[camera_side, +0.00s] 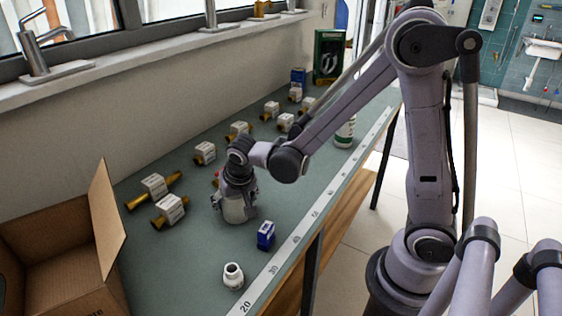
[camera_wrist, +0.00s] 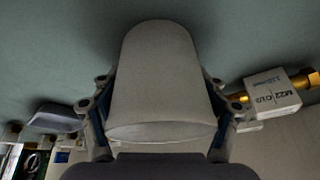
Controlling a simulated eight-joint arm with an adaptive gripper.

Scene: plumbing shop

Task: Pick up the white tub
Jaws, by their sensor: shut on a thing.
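The white tub (camera_side: 238,207) is in the middle of the green bench in the side view, under my gripper (camera_side: 236,196). In the wrist view the tub (camera_wrist: 160,80) fills the centre, pale and rounded. My gripper's fingers (camera_wrist: 163,113) press on both sides of it, so the gripper is shut on the tub. The gripper points down and hides the tub's upper part in the side view. The tub looks upright and at or very near the bench top; I cannot tell whether it touches.
A small blue box (camera_side: 266,236) and a small white bottle (camera_side: 233,276) stand in front of the tub. Brass fittings with white labels (camera_side: 170,209) lie behind and to the left. An open cardboard box (camera_side: 62,255) is at the left. A measuring strip (camera_side: 294,241) runs along the front edge.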

